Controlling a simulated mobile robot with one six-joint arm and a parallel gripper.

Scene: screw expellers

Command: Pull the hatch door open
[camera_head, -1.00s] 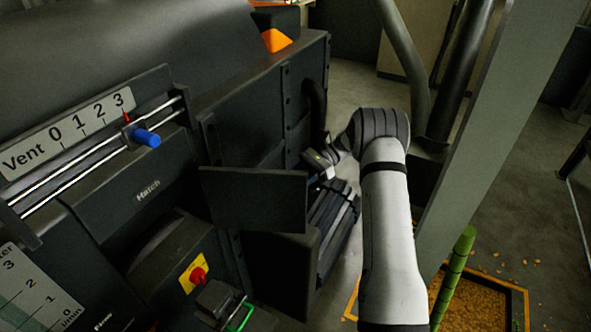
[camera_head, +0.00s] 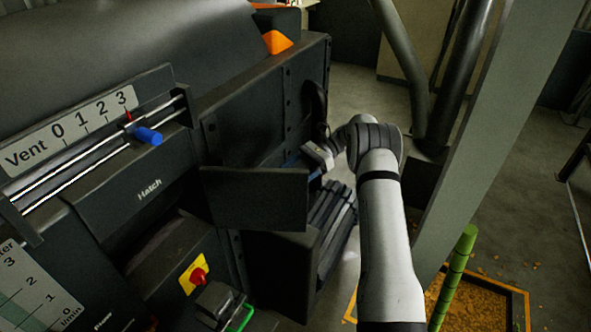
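The hatch door appears to be the dark flat panel (camera_head: 255,200) that sticks out from the dark machine, to the right of the "Hatch" label (camera_head: 150,190). It stands out at an angle, with its broad face towards the camera. My gripper (camera_head: 312,163) is at the far side of the panel, by its upper right edge. The panel hides part of the fingers. I cannot tell whether they touch the panel or whether they are open or shut.
A blue-knobbed vent slider (camera_head: 148,136) and a red knob on a yellow plate (camera_head: 197,275) are on the machine. A grey post (camera_head: 490,130) stands right of my arm. A green pole (camera_head: 457,270) rises by a tray (camera_head: 522,312) of orange bits. Floor shows behind the arm.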

